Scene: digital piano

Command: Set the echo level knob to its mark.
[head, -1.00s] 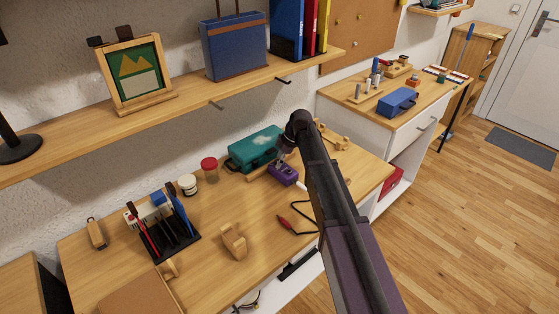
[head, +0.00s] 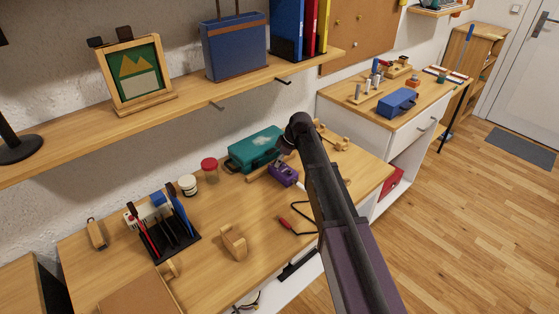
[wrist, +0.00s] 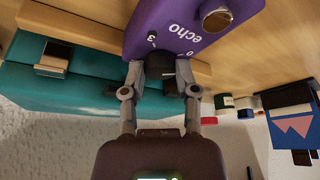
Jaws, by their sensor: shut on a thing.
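The purple echo pedal (head: 283,175) lies on the wooden bench in front of the teal case in the head view. In the wrist view the pedal (wrist: 190,40) fills the top, with "echo", "0" and "3" printed upside down and a round silver button. The dark echo level knob (wrist: 161,67) sits at the pedal's near edge. My gripper (wrist: 161,78) is shut on the knob, one finger on each side. The fingers hide much of the knob, and I cannot make out its pointer or the mark. In the head view my arm hides most of the gripper.
The teal case (head: 256,149) stands right behind the pedal. A red-handled tool (head: 296,229) and a black cable lie in front of it. Jars (head: 188,184), a tool holder (head: 173,243) and a wooden block (head: 234,242) stand to the left. A shelf (head: 200,103) runs above the bench.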

